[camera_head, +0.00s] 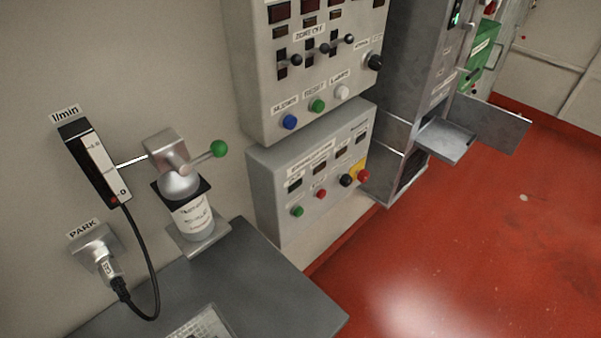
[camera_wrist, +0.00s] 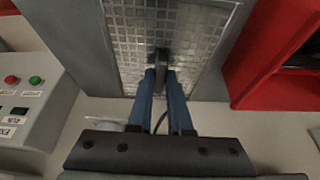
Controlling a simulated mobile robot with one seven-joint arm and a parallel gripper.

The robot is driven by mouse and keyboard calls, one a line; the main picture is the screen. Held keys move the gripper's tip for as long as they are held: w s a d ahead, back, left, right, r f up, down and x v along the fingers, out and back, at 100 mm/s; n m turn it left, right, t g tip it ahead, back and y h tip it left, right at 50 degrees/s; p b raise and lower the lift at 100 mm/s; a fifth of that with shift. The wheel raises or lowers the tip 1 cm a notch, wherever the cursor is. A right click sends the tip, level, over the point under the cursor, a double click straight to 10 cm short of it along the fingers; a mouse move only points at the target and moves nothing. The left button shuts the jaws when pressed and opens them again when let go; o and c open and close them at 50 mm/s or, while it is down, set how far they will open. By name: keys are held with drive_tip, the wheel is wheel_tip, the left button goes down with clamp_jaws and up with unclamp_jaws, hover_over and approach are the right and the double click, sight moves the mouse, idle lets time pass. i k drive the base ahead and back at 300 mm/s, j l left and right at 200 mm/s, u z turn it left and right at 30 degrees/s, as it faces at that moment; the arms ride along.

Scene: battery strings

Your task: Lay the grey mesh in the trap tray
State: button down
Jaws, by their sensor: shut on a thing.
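The grey mesh (camera_wrist: 190,28) fills the upper middle of the wrist view, a gridded panel with plain grey borders. A dark upright tab (camera_wrist: 162,58) stands in front of its lower part. My gripper (camera_wrist: 161,76) has its two blue fingers closed on this tab. The tab looks joined to the mesh, but the join is hidden. In the head view a shallow metal tray (camera_head: 447,140) juts from the tall grey cabinet at the right; I cannot tell whether it is the trap tray. My gripper is not in the head view.
A gridded pale piece (camera_head: 203,323) shows at the bottom edge on the dark grey bench (camera_head: 265,295). A flap (camera_head: 495,124) stands open beside the tray. Control boxes (camera_head: 315,165) line the wall. A red body (camera_wrist: 275,50) is close on the right. Red floor is clear.

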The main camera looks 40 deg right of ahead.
sight(443, 140)
drive_tip(key=l, duration=1.8)
drive_tip(key=i, duration=0.05)
